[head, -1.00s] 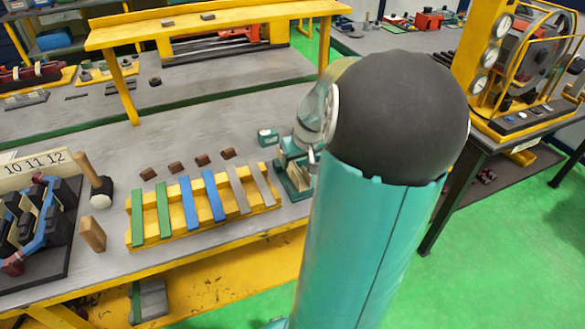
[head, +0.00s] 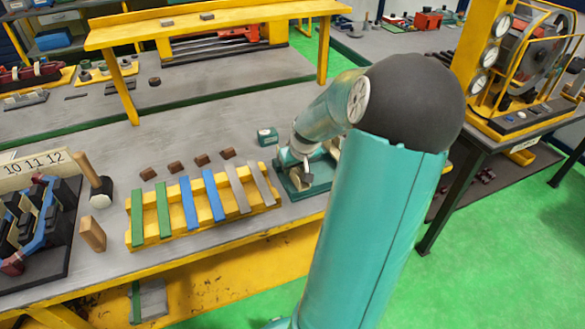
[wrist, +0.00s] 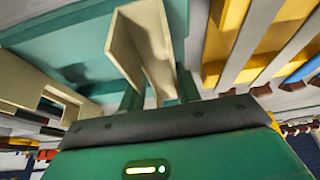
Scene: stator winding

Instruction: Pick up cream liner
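The cream liner (wrist: 145,45) is a folded, channel-shaped piece at the top middle of the wrist view. Its lower end lies between the two dark green fingers of my gripper (wrist: 160,92). One finger is on each side of it, close to its walls. I cannot tell whether they press on it. In the head view my forearm slopes down to the teal fixture (head: 312,182) at the right end of the bench. The fingertips and the liner cannot be made out there.
Green, blue and grey strips lie on a yellow rack (head: 135,238) left of the fixture. A small teal box (head: 267,136) stands behind it. A mallet (head: 101,190) and a wooden block (head: 92,234) stand further left. A yellow shelf (head: 215,20) spans the bench behind.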

